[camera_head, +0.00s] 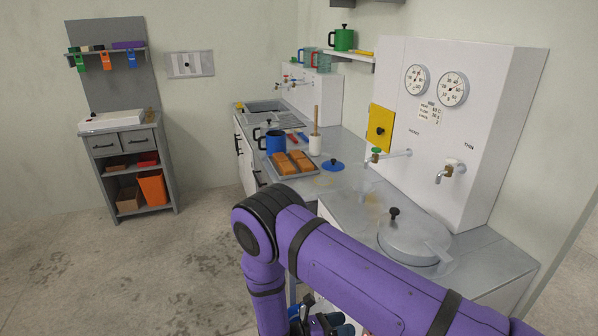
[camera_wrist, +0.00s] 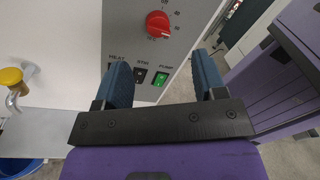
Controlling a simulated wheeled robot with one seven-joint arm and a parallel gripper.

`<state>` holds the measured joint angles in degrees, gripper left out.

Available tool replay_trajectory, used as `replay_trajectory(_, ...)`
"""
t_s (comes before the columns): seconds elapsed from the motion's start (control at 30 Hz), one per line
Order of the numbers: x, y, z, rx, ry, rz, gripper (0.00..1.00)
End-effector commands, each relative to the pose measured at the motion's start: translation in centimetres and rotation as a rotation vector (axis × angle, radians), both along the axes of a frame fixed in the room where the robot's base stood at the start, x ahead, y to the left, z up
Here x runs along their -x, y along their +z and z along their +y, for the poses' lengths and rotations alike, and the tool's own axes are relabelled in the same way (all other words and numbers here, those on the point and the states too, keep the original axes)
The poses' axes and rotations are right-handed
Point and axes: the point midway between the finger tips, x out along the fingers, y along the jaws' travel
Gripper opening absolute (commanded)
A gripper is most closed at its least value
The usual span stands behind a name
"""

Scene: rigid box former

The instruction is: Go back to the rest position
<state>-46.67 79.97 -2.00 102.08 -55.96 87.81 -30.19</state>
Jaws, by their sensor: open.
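My gripper (camera_wrist: 160,60) is open in the wrist view, its two blue fingers spread apart with nothing between them. The PUMP switch (camera_wrist: 160,79) shows green, and the STIR switch (camera_wrist: 140,76) is dark. The HEAT switch is partly hidden by the left finger. In the head view my gripper (camera_head: 322,324) is low at the bottom edge, beside the front of the counter and partly cut off.
A lidded round vessel (camera_head: 415,238) is set in the counter near my arm. A tray (camera_head: 290,172) with brown blocks, a blue pot (camera_head: 275,142) and a blue lid (camera_head: 332,165) stand farther back. A grey shelf unit (camera_head: 126,170) stands left. The floor (camera_head: 160,265) between is clear.

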Motion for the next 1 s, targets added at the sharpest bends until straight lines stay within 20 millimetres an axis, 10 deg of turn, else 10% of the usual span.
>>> replay_trajectory(0.5,-4.0,16.4,-2.1,-0.350,-0.365,-0.304,0.64)
replay_trajectory(1.0,-3.0,30.7,-7.0,-0.669,-0.710,-0.637,0.64)
